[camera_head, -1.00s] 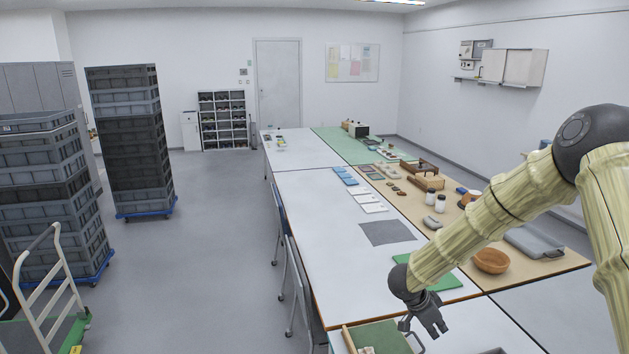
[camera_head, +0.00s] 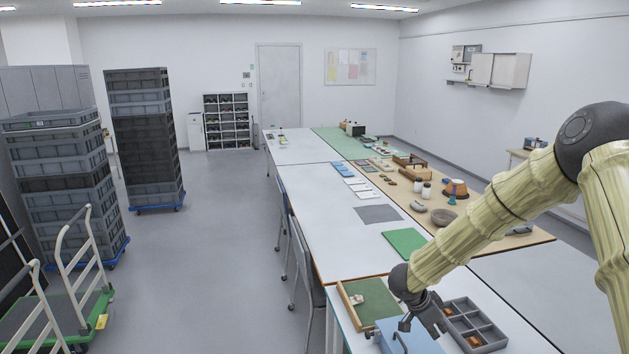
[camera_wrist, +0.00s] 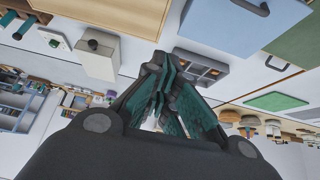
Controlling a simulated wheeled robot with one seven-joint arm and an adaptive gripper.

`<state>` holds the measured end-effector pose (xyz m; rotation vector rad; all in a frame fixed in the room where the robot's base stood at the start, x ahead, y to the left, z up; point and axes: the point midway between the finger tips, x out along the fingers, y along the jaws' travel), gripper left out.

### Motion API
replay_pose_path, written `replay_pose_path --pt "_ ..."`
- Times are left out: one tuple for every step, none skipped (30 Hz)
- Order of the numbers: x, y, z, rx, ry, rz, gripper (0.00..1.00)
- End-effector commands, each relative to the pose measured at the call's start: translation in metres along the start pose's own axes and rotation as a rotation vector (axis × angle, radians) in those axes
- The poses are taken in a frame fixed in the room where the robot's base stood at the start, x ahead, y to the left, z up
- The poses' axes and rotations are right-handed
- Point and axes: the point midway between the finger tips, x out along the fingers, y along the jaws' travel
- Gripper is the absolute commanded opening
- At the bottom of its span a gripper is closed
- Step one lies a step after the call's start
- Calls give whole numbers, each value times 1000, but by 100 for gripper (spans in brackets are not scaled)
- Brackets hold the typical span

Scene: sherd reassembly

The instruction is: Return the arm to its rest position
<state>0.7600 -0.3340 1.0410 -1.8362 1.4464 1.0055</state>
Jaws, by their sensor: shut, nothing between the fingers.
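My gripper (camera_head: 432,318) hangs from my bent arm above the near table, at the lower right of the head view. It points down, over the gap between a blue flat-topped object (camera_head: 412,340) and a grey compartment tray (camera_head: 472,325). In the wrist view my gripper (camera_wrist: 163,68) has its dark, teal-padded fingers drawn together with nothing held. The blue object (camera_wrist: 235,25) and grey tray (camera_wrist: 200,68) also show there, beyond the fingertips and apart from them. My arm is held out in front, bent at the elbow.
A wood-edged green tray (camera_head: 375,302) lies left of my gripper. A green mat (camera_head: 405,242) and a grey mat (camera_head: 378,214) lie farther along the tables. Chairs (camera_head: 300,265) stand at the left edge. Stacked crates (camera_head: 65,180) and a trolley (camera_head: 75,290) stand left; the aisle is clear.

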Motion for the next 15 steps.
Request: replay_pose_path --pt "1 -2 0 0 0 1 0" --pt "5 0 4 -12 4 0 0" --pt "8 0 7 -26 11 -4 0" --pt "12 1 9 -36 16 -7 0" --pt "15 2 12 -45 20 -9 0" --pt "18 4 14 -58 26 -14 0" --pt "21 5 16 -68 31 -18 0" --pt "23 7 18 -79 36 -21 0" --pt "27 10 22 -96 43 -28 0" --pt "29 13 24 -107 47 -32 0" --pt "32 15 27 -119 51 -37 0" --pt "36 19 30 -136 57 -44 0" --pt "39 23 33 -149 61 -50 0" --pt "41 27 35 -164 66 -57 0" --pt "43 33 39 -183 73 -67 0"
